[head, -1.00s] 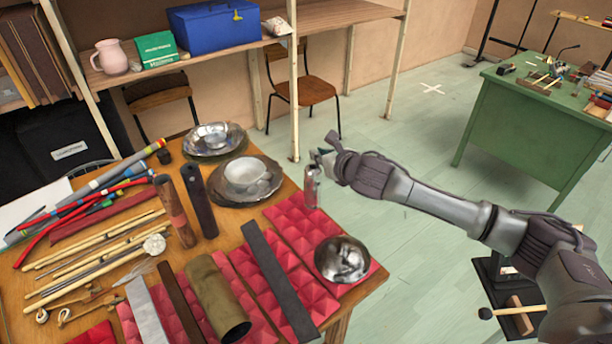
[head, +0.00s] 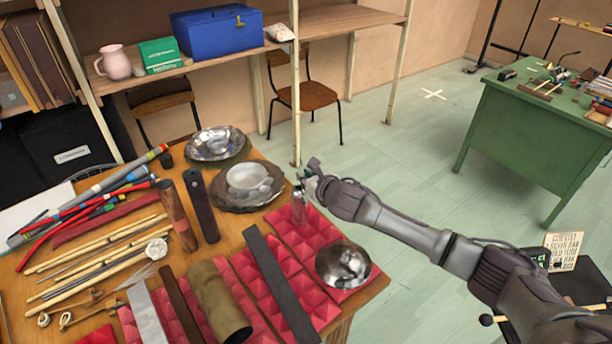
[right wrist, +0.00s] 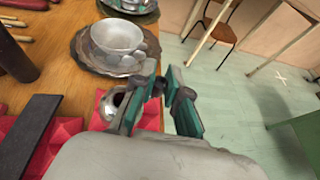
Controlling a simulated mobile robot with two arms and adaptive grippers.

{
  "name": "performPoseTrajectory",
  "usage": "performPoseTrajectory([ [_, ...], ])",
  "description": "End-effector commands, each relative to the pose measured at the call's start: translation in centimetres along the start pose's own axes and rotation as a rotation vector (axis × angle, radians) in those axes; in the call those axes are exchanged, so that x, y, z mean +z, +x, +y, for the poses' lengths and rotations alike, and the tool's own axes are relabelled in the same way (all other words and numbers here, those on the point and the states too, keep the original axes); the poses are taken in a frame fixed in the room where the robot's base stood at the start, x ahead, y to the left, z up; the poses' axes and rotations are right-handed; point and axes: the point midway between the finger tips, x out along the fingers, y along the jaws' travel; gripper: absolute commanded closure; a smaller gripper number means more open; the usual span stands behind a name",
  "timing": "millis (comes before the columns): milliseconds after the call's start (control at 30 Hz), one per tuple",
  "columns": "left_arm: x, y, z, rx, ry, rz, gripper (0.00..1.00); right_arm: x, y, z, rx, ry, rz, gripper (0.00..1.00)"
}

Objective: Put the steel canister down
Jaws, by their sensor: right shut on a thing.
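The steel canister (head: 299,208) is a small upright metal cylinder. It is over the far end of the red pyramid-foam mat (head: 318,234), near the table's right edge. I cannot tell whether its base touches the foam. My right gripper (head: 308,180) is at the canister's top, shut on it, with the arm coming in from the right. In the right wrist view, the canister's dark round mouth (right wrist: 118,98) shows beside the left finger of the gripper (right wrist: 160,95), which partly hides it. My left gripper is not in view.
A shiny metal bowl (head: 343,265) sits on the foam nearer the front. A dark flat bar (head: 280,285) lies on the foam. Open floor lies right of the table.

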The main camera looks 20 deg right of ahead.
Motion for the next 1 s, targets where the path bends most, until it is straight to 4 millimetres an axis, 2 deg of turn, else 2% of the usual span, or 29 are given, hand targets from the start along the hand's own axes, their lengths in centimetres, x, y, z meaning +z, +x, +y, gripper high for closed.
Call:
performPoseTrajectory([
  [33, 0.0, 0.0, 0.0, 0.000, 0.000, -0.001, 0.61, -0.1, 0.0, 0.0, 0.000, 0.000, 0.000, 0.83],
  [167, 0.1, 0.0, 0.0, 0.000, -0.001, -0.001, 0.61, -0.1, 0.0, 0.0, 0.000, 0.000, 0.000, 0.62],
  [567, 0.1, 0.0, 0.0, 0.000, -0.001, -0.001, 0.61, 0.1, -0.4, 0.0, 0.000, -0.001, 0.000, 0.62],
  [767, 0.1, 0.0, 0.0, 0.000, -0.001, -0.002, 0.61, 0.1, -3.3, -0.1, 0.001, -0.003, 0.000, 0.62],
  [1000, 0.1, 0.2, 0.0, 0.000, -0.001, -0.001, 0.61, 0.1, -8.2, -0.1, 0.000, -0.002, 0.000, 0.62],
])
